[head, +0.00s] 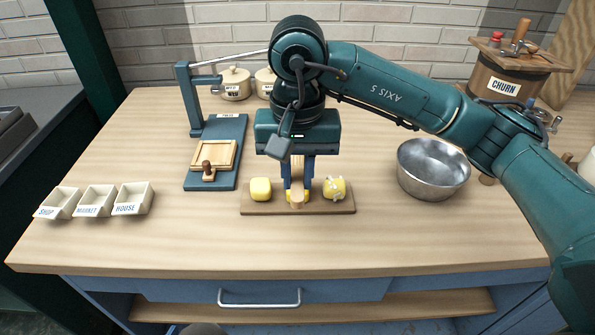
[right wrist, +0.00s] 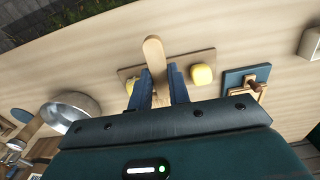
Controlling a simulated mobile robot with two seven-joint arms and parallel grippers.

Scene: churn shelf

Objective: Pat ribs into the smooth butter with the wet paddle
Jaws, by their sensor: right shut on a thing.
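My right gripper (head: 298,182) points down over the wooden board (head: 380,209) and is shut on the wooden paddle (head: 297,200). The paddle also shows in the right wrist view (right wrist: 154,52), held between the fingers. A smooth yellow butter block (head: 260,189) sits on the left of the board. A lumpy butter block with pale bits (head: 334,188) sits on the right. A middle butter block (head: 288,196) is mostly hidden by the paddle and fingers; I cannot tell whether the paddle touches it. My left gripper is not in view.
A steel bowl (head: 433,168) stands right of the board. A blue press (head: 228,150) with a wooden frame stands to the left. Small trays labelled SHOP, MARKET and HOUSE (head: 134,198) are at the far left. The churn (head: 510,78) is at the back right. The table front is clear.

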